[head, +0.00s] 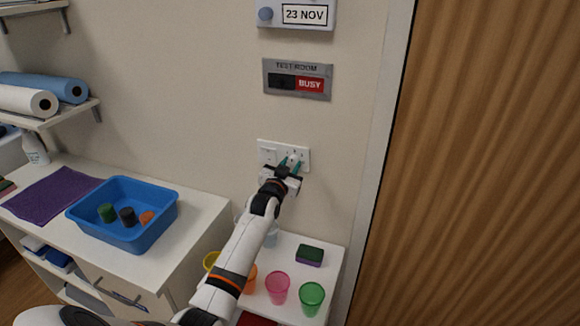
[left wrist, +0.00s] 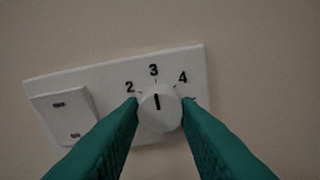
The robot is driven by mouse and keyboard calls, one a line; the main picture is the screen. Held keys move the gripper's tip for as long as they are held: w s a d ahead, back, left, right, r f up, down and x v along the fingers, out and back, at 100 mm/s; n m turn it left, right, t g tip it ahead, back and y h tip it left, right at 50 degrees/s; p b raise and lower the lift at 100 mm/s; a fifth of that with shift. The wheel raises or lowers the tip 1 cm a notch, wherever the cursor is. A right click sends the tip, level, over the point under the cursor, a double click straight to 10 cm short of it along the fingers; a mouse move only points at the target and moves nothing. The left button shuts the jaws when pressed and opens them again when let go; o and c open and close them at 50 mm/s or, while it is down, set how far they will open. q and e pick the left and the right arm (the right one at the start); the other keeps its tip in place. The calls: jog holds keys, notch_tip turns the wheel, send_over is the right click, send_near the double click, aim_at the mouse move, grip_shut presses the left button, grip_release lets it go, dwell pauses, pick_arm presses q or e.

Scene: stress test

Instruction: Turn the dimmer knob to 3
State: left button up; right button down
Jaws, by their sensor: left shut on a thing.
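The white dimmer knob (left wrist: 158,118) sits on a white wall plate (left wrist: 110,75), with 2, 3 and 4 printed around its top. Its black pointer line points up, about at the 3. My left gripper (left wrist: 161,103) has its green fingers on both sides of the knob, shut on it. In the head view the left gripper (head: 290,163) reaches the plate (head: 304,152) and hides most of the knob. A rocker switch (left wrist: 66,115) is on the left part of the plate. My right gripper is not in view.
A "TEST ROOM BUSY" sign (head: 298,79) hangs above the plate. Below stands a small white table (head: 329,258) with several coloured cups and a sponge (head: 310,256). A blue tub (head: 125,235) stands on the left counter. A wooden door (head: 490,170) is at right.

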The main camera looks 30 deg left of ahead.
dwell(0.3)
pick_arm(q)
jog(key=o, duration=1)
jog(key=shift+c, duration=0.2)
jog(key=shift+s, duration=0.15)
jog(key=b+v, duration=0.2)
jog(key=v, duration=0.9)
jog(key=shift+s+d, duration=0.2)
jog(key=shift+s, duration=0.2)
